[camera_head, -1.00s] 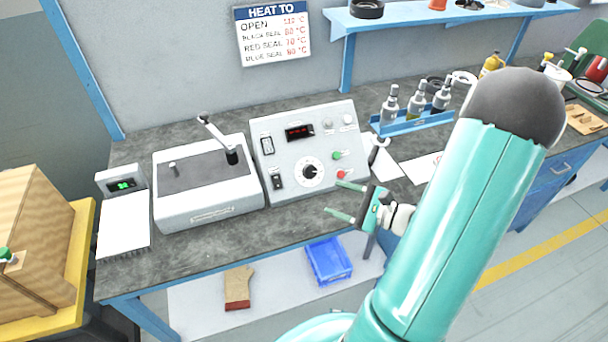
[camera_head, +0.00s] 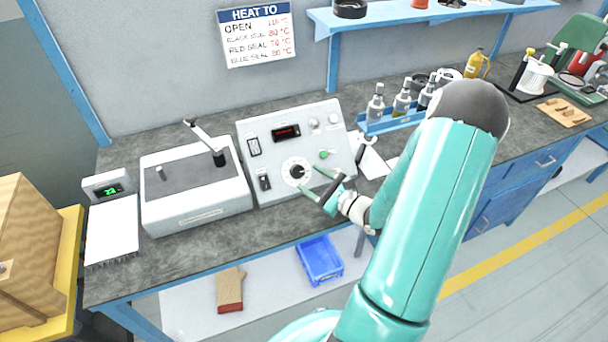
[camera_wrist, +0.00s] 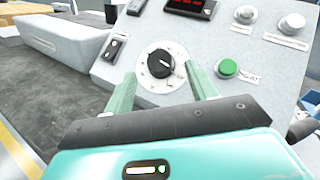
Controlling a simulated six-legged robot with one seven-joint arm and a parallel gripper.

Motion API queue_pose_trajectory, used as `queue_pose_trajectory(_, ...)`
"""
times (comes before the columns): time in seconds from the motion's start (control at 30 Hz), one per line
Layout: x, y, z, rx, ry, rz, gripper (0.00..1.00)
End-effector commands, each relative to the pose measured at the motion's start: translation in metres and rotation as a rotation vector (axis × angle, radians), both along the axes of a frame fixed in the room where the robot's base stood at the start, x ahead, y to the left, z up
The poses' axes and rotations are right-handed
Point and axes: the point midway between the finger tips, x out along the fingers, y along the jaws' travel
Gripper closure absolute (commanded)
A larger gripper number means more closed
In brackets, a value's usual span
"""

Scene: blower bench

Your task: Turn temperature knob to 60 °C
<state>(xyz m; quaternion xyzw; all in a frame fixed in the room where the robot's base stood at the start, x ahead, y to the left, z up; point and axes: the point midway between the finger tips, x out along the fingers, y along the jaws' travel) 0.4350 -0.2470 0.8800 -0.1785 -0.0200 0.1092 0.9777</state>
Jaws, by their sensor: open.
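The temperature knob (camera_head: 297,172) is a black dial on a white scale ring, on the sloped front of a grey control box (camera_head: 265,180). In the wrist view the knob (camera_wrist: 160,64) lies just beyond my fingertips, roughly between them, with a pale pointer mark toward the right. The scale figures are too small to read. My gripper (camera_head: 308,180) is open and empty, with its green fingers pointing at the knob; it also shows in the wrist view (camera_wrist: 162,84). I cannot tell whether a fingertip touches the panel. A red display (camera_head: 286,132) is lit above the knob, its digits unclear.
A green button (camera_wrist: 228,68) sits right of the knob, close to the right finger. A white press-like machine (camera_head: 195,185) stands left of the box. A blue bottle rack (camera_head: 400,122) is behind to the right. A "HEAT TO" sign (camera_head: 257,36) hangs above.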

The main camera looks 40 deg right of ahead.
Motion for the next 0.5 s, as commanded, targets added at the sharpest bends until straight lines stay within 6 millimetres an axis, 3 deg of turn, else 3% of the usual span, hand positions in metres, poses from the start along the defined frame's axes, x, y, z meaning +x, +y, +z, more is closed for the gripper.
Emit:
queue_pose_trajectory(0.2,0.029,0.007,0.000,-0.001,-0.002,0.004,0.43)
queue_pose_trajectory(0.5,0.035,0.008,0.000,-0.001,0.000,0.002,0.43)
